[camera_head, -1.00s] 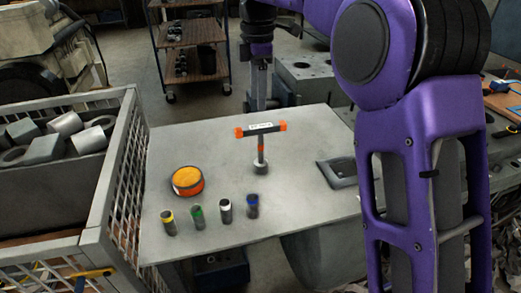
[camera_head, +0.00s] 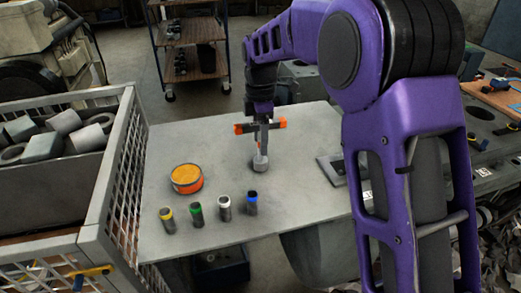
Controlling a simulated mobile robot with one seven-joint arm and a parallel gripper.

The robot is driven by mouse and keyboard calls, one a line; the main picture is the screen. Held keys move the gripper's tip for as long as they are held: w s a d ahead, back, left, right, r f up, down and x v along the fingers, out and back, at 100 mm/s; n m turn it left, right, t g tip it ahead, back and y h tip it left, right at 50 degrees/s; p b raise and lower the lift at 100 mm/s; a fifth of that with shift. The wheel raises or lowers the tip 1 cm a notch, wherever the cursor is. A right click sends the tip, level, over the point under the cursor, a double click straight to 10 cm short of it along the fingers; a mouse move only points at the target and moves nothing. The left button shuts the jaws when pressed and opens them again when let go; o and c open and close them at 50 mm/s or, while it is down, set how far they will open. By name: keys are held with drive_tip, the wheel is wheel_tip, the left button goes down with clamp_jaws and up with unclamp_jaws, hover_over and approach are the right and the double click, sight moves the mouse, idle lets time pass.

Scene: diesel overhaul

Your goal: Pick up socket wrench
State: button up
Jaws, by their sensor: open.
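The socket wrench (camera_head: 260,160) stands upright on the grey table (camera_head: 300,215), a T-handle with orange ends and a grey socket foot. My gripper (camera_head: 263,138) points down over the wrench, at the level of its crossbar. It hides the middle of the handle; the orange ends show on both sides. The jaws are open, and I cannot tell whether a finger touches the handle.
An orange round tin (camera_head: 187,179) sits left of the wrench. Several small sockets with coloured rims, one blue (camera_head: 252,203), stand in front. A dark grey tray (camera_head: 331,168) lies at right. A metal crate (camera_head: 95,205) borders the table's left.

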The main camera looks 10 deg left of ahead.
clamp_jaws()
idle(0.3)
drive_tip(key=shift+r, duration=0.1)
idle(1.0)
